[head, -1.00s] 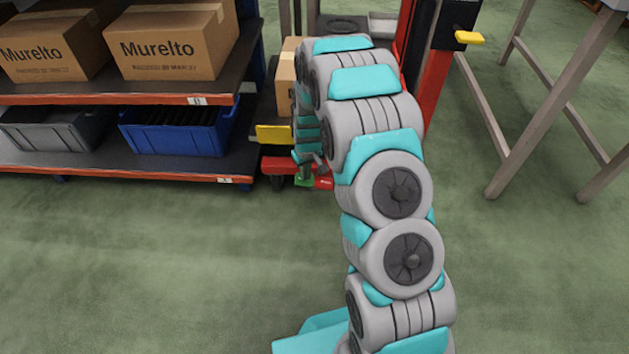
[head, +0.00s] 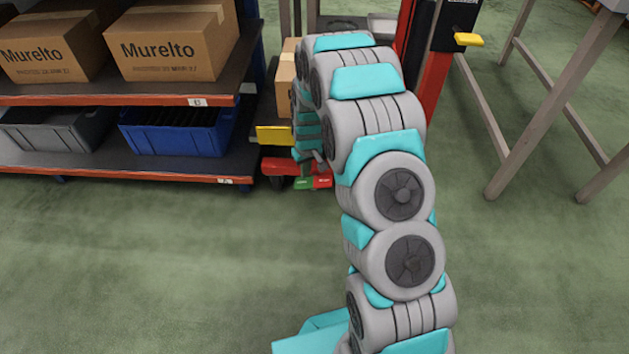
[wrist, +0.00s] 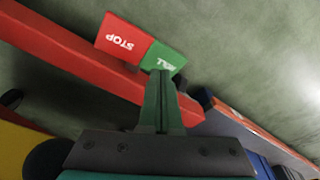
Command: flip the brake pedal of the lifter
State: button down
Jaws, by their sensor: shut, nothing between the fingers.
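The brake pedal has a red half marked STOP (wrist: 122,37) and a green half (wrist: 165,58) whose lettering is partly hidden. In the head view the pedal (head: 314,183) sits low at the front of the lifter, green on the left and red on the right. My gripper (wrist: 163,76) is shut and empty in the wrist view. Its fingertips are at the green half's near edge; I cannot tell whether they touch it. In the head view my arm hides much of the lifter, and the fingertips are hard to make out.
The lifter's red mast (head: 437,70) rises behind my arm, and a carton (head: 286,77) is beside it. A shelf (head: 130,174) with cartons and bins stands close on the left. Grey table legs (head: 545,125) are on the right. The front floor is clear.

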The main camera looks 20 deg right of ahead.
aim_at(306, 182)
notch_tip(306, 182, up, 5)
jog(key=shift+f+p, duration=0.1)
jog(key=shift+p, duration=0.35)
dwell(0.5)
